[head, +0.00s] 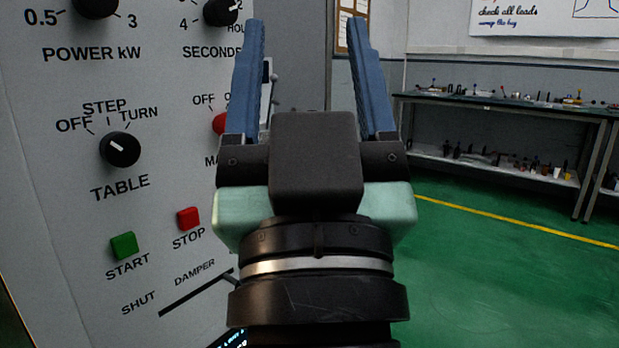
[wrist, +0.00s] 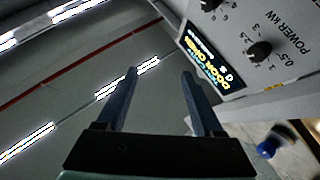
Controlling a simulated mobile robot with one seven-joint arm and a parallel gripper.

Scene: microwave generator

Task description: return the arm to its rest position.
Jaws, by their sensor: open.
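My gripper (head: 308,75) is raised in front of the grey control panel (head: 185,165) in the head view. Its two blue fingers point up and are spread apart with nothing between them. It covers part of the panel's right side, including much of a red control (head: 219,124). In the wrist view my gripper (wrist: 160,75) is also open and empty, with the ceiling behind it. A lit display (wrist: 207,55) on the panel reads "DOOR OPEN" there, to the right of the fingers.
The panel carries a table knob (head: 120,149), a green start button (head: 124,246), a red stop button (head: 188,218) and a damper lever (head: 200,291). A workbench (head: 510,101) with small items stands at the back right. The green floor (head: 490,285) on the right is clear.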

